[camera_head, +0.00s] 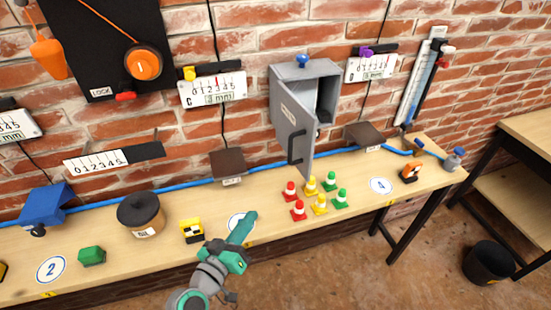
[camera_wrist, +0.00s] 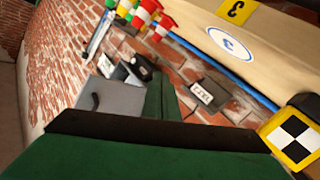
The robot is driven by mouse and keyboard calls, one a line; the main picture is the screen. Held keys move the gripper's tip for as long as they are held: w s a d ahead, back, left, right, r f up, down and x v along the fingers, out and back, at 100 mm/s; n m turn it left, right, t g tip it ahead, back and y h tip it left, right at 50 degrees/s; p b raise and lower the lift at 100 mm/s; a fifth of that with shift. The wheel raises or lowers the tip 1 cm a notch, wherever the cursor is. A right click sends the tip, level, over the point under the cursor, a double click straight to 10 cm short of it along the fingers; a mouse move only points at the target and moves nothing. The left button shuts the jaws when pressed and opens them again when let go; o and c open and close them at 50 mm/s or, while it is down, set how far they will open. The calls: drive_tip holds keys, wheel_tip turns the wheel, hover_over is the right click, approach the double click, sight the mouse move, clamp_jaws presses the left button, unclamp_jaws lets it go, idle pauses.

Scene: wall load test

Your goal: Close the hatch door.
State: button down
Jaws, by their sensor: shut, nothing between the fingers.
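The grey hatch box (camera_head: 327,97) is mounted on the brick wall. Its grey door (camera_head: 291,118) stands open, swung out from the left side, with a black handle (camera_head: 296,147) on its outer face. The door also shows as a grey panel in the wrist view (camera_wrist: 118,97), partly hidden by my gripper. My gripper (camera_head: 250,217) is shut and empty, in front of and below the door, over the bench near the round number label. It is apart from the door. In the wrist view, its green fingers (camera_wrist: 162,98) are together.
Several red, yellow and green cones (camera_head: 320,203) stand on the bench (camera_head: 345,215) below the door. A yellow-black block (camera_head: 192,230) and a lidded pot (camera_head: 141,214) stand left of my gripper. A blue hose (camera_head: 190,185) runs along the wall. A brown block (camera_head: 228,163) sits left of the door.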

wheel_tip(320, 180, up, 11)
drive_tip(key=a+m+g+h, duration=0.1)
drive_tip(key=a+m+h, duration=0.1)
drive_tip(key=m+h, duration=0.25)
drive_tip(key=m+g+h, duration=0.3)
drive_tip(key=m+g, duration=0.1)
drive_tip(key=m, duration=0.3)
approach(289, 154)
drive_tip(key=x, duration=0.6)
drive_tip(key=shift+w+d+r, duration=0.1)
drive_tip(key=shift+w+d, duration=0.05)
drive_tip(key=shift+d, duration=0.1)
